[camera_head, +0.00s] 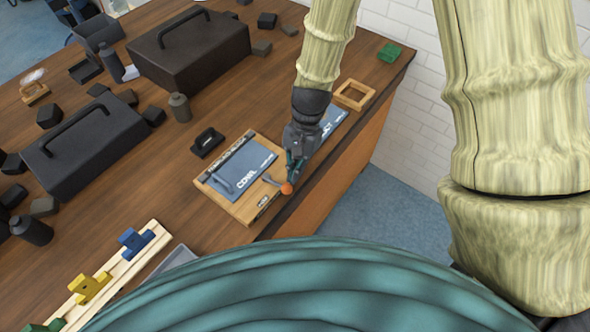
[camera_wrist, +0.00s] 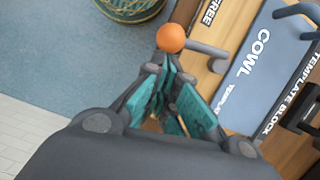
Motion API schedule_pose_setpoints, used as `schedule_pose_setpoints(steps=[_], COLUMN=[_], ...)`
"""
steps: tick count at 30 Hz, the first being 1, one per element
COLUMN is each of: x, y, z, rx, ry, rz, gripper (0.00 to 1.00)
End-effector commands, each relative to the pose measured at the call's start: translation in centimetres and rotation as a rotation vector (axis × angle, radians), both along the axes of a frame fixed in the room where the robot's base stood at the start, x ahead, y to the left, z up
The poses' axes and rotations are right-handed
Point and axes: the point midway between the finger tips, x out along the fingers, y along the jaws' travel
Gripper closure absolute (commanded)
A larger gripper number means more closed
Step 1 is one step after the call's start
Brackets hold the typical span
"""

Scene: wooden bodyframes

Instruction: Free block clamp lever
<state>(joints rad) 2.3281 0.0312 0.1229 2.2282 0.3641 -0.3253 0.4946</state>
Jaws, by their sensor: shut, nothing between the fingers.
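The clamp lever is a grey bar with an orange ball knob (camera_head: 286,188) at the front right edge of a wooden template block (camera_head: 243,209). A blue-grey COWL plate (camera_head: 245,170) with a handle lies on the block. In the wrist view the orange knob (camera_wrist: 171,38) sits just beyond my fingertips, and the grey lever bar (camera_wrist: 207,50) runs right from it towards the block marked FREE. My gripper (camera_head: 292,170) is shut and empty, with its teal fingers close beside the knob. I cannot tell whether they touch it. It also shows in the wrist view (camera_wrist: 167,68).
A second blue plate (camera_head: 333,120) and a small wooden frame (camera_head: 354,95) lie behind my gripper. A small black holder (camera_head: 207,142) stands left of the block. Black cases (camera_head: 190,50) and dark bottles fill the left of the table. The table's right edge is close to the block.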

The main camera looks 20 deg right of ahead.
Motion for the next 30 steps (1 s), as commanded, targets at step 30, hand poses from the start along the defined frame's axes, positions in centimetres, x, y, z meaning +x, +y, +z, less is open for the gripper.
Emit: schedule_pose_setpoints(steps=[30], x=[3.4], y=[-3.9], z=[6.5], rx=[-0.001], ry=[-0.003], rz=[-0.001], gripper=[1.0])
